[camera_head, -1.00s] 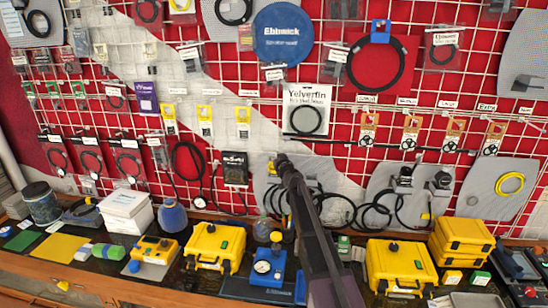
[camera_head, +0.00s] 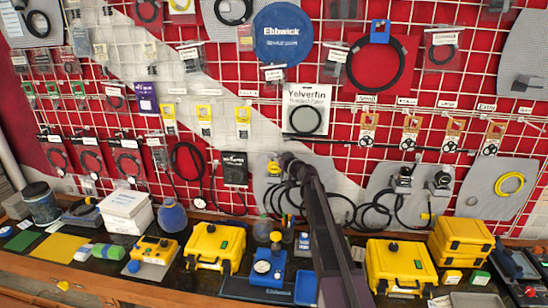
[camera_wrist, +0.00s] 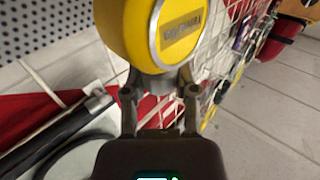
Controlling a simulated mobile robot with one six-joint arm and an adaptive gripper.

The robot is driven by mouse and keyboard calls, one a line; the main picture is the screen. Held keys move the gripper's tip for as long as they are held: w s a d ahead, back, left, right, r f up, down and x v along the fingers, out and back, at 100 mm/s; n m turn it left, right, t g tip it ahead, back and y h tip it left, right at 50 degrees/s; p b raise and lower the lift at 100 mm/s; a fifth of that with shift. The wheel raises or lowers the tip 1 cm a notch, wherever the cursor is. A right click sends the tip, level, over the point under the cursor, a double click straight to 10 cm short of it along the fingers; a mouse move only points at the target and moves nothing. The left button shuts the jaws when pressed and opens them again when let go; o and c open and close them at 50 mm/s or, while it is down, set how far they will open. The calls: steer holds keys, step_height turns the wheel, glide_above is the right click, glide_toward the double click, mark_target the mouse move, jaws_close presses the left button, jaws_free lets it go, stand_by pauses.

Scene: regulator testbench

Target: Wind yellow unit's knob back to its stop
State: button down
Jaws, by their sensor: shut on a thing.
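The yellow unit (camera_head: 272,167) is on a grey panel on the wall grid, partly behind the end of my arm in the head view. In the wrist view the yellow unit (camera_wrist: 182,28) fills the top middle, a round yellow body with a silver rim and a label too blurred to read. My gripper (camera_wrist: 159,80) has a finger on each side just below this rim and is shut on the unit's knob, which is mostly hidden. In the head view my gripper (camera_head: 286,158) is small and its fingers cannot be made out.
Black hoses (camera_head: 340,205) hang below and beside the unit. Two black units (camera_head: 438,181) sit on a panel to the right. The bench below holds yellow cases (camera_head: 216,247) and a blue gauge stand (camera_head: 265,268). Packaged goods hang on the grid around.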

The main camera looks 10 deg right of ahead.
steer(key=n+g+y, duration=0.4)
steer(key=g, duration=0.1)
steer(key=n+g+y, duration=0.2)
steer(key=y, duration=0.1)
steer(key=shift+w+d+n+g, duration=0.1)
steer(key=shift+w+n+g, duration=0.15)
steer(key=shift+n+g, duration=0.15)
steer(key=n+g+y, duration=0.1)
steer(key=n+g, duration=0.1)
steer(key=g, duration=0.2)
steer(key=shift+n+y, duration=0.3)
steer(key=shift+n, duration=0.1)
steer(key=shift+s+n+g, duration=0.15)
steer(key=shift+n+g, duration=0.65)
steer(key=shift+g, duration=0.5)
steer(key=shift+s, duration=0.1)
steer(key=shift+c, duration=1.8)
jaws_free()
